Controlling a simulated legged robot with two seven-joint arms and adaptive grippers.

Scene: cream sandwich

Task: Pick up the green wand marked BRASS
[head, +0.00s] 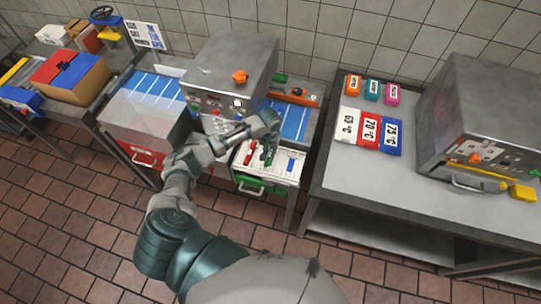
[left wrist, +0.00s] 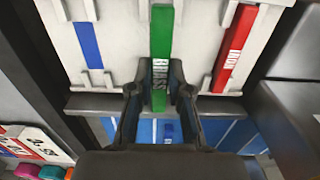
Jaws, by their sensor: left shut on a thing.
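The green wand marked BRASS (left wrist: 161,40) lies in the white tray (left wrist: 122,40), between a blue wand (left wrist: 90,42) on its left and a red wand marked IRON (left wrist: 234,47) on its right in the left wrist view. My left gripper (left wrist: 159,92) is shut on the green wand near its lettered end. In the head view my left gripper (head: 269,150) is over the open drawer and hides part of the green wand. The red wand (head: 250,151) and blue wand (head: 291,164) lie on either side. My right gripper is not in view.
A steel machine (head: 232,70) stands behind the drawer. On the right table, red, white and blue temperature blocks (head: 369,130) stand left of another steel machine (head: 480,120). A cardboard box (head: 70,76) with a red and blue top is at the left.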

